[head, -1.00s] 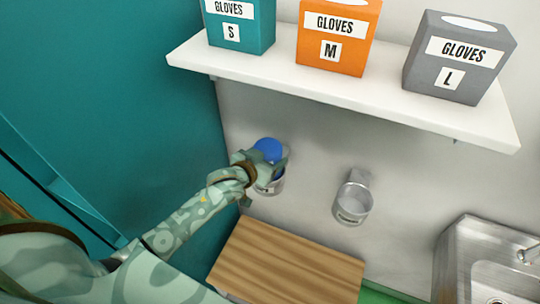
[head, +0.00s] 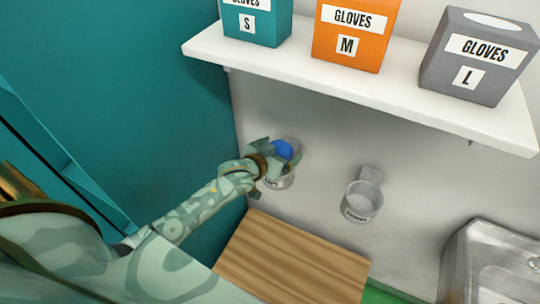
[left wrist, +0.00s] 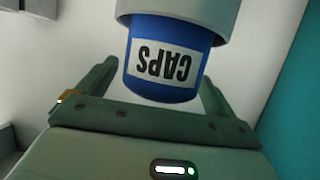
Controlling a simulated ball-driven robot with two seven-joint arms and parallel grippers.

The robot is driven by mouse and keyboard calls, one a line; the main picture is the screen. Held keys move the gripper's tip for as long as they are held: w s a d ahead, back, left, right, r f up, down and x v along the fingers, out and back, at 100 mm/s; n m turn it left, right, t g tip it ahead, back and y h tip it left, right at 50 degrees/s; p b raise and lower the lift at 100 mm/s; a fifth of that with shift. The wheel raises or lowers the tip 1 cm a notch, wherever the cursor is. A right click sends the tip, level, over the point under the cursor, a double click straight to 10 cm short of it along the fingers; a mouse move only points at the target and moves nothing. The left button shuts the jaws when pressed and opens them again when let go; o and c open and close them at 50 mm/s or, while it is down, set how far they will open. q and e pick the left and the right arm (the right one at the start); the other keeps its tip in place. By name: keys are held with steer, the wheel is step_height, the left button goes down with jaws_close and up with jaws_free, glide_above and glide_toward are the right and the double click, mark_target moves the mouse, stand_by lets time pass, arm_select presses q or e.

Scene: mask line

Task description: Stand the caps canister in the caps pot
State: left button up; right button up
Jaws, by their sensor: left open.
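The blue caps canister (head: 283,149) is upright in the caps pot (head: 281,182), a grey wall-mounted cup at the left of the wall in the head view. In the left wrist view the canister (left wrist: 165,62) shows upside down with its CAPS label, its lower end inside the pot's rim (left wrist: 190,12). My left gripper (head: 280,160) is open around the canister's upper part. In the left wrist view its fingers (left wrist: 157,85) stand on both sides with gaps beside the canister. The canister's base is hidden in the pot. My right gripper is not in view.
A second wall pot (head: 361,200) hangs to the right and looks empty. A white shelf (head: 350,92) above carries teal, orange (head: 350,40) and grey glove boxes. A wooden top (head: 290,255) lies below, a metal sink (head: 490,265) at lower right. A teal wall closes the left side.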

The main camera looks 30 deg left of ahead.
arm_select(q)
steer(key=p+v, duration=0.2)
steer(key=v, duration=1)
steer(key=s+a+f+g+y, duration=0.1)
steer(key=s+f+g, duration=0.35)
steer(key=f, duration=0.85)
steer(key=s+a+f+g, duration=0.1)
steer(key=s+f+g, duration=0.1)
steer(key=s+f, duration=0.85)
steer(key=s+d+f+m+g, duration=0.1)
steer(key=s+f+g, duration=0.1)
steer(key=s+f, duration=0.6)
steer(key=s+d+f+m+g, duration=0.1)
steer(key=s+d+f+g, duration=0.1)
steer(key=s+f, duration=0.6)
steer(key=s+g, duration=0.1)
steer(key=s, duration=0.6)
steer(key=shift+f+m+g, duration=0.2)
steer(key=shift+m+g, duration=0.1)
steer(key=shift+g, duration=0.05)
steer(key=shift+s+f, duration=0.1)
